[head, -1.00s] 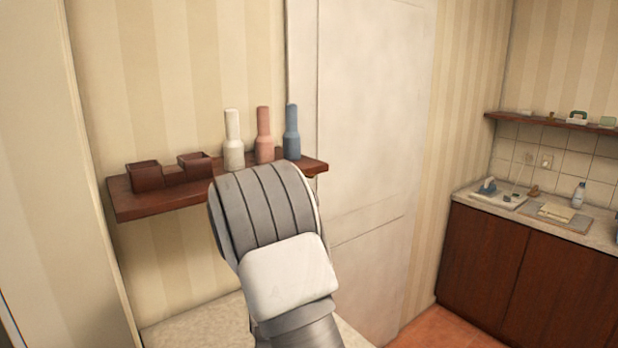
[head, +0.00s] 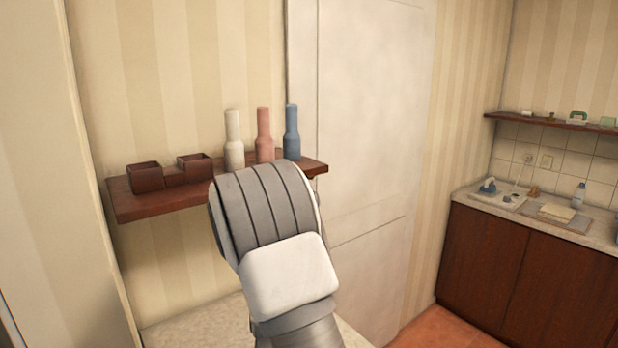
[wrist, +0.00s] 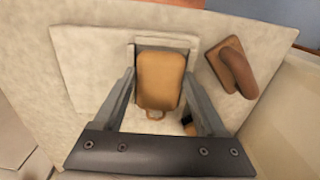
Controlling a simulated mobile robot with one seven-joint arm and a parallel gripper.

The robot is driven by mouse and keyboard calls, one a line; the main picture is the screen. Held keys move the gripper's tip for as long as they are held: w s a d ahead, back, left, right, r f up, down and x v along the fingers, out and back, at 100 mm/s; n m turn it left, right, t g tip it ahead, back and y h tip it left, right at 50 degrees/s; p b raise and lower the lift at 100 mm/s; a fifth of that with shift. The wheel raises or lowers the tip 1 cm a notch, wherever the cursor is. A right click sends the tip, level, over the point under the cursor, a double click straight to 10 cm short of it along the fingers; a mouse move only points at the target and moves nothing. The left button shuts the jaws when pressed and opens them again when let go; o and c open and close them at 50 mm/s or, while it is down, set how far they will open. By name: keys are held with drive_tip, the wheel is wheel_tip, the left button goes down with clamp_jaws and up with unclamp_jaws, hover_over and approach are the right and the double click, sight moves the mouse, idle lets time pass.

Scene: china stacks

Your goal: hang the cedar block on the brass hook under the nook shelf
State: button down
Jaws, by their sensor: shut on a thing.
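In the wrist view the cedar block (wrist: 161,80), an orange-brown rounded piece with a small loop at its near end, sits between the two fingers of my gripper (wrist: 160,78). The fingers are shut on its sides. A pale square plate (wrist: 84,68) shows behind the block; I cannot tell whether they touch. In the head view the nook shelf (head: 150,209) is a dark red-brown board on the striped wall. My arm covers part of its right half and hides my gripper and the block. I cannot make out the brass hook in either view.
A pale counter (head: 185,322) lies below. In the wrist view a brown piece with a rounded top (wrist: 236,70) lies right of the block.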

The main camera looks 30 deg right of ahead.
drive_tip(key=shift+r+p, duration=1.15)
drive_tip(key=shift+r, duration=0.7)
drive_tip(key=shift+w, duration=0.1)
